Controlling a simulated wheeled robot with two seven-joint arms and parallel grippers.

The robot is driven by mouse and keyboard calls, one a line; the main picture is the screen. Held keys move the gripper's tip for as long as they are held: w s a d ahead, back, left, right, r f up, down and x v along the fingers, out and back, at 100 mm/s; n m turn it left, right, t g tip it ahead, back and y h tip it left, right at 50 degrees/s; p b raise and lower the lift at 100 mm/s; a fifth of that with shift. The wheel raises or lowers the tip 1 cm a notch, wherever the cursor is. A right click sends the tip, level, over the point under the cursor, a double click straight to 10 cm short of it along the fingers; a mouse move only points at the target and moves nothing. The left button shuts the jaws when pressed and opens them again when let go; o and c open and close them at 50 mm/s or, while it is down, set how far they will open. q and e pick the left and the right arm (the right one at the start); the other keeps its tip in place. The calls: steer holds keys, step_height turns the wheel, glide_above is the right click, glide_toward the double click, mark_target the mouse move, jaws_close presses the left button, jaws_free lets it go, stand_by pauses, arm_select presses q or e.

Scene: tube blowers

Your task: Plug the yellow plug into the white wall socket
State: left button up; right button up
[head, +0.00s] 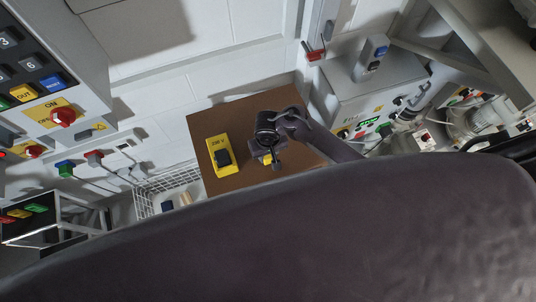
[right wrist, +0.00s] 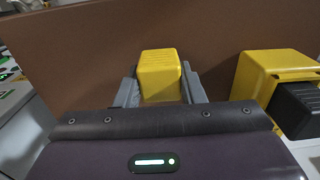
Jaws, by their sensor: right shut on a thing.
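My right gripper (head: 266,150) is in front of the brown board in the head view, to the right of a yellow box. It is shut on the yellow plug (right wrist: 160,72), a block between its two grey fingers in the right wrist view. Only a small piece of the plug (head: 267,159) shows in the head view, the rest being hidden by the gripper. What looks like the white wall socket (head: 125,146) is on the white wall left of the board, apart from the plug. My left gripper is not in view.
The yellow box (head: 218,143) with a black part is on the brown board (head: 240,112); it also shows in the right wrist view (right wrist: 257,68). Green (head: 65,168) and red (head: 93,157) plugs are on the wall. A wire basket (head: 145,200) and control cabinets flank the board.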

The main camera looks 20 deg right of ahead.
steer(key=shift+a+r, duration=0.1)
steer(key=shift+r, duration=2.05)
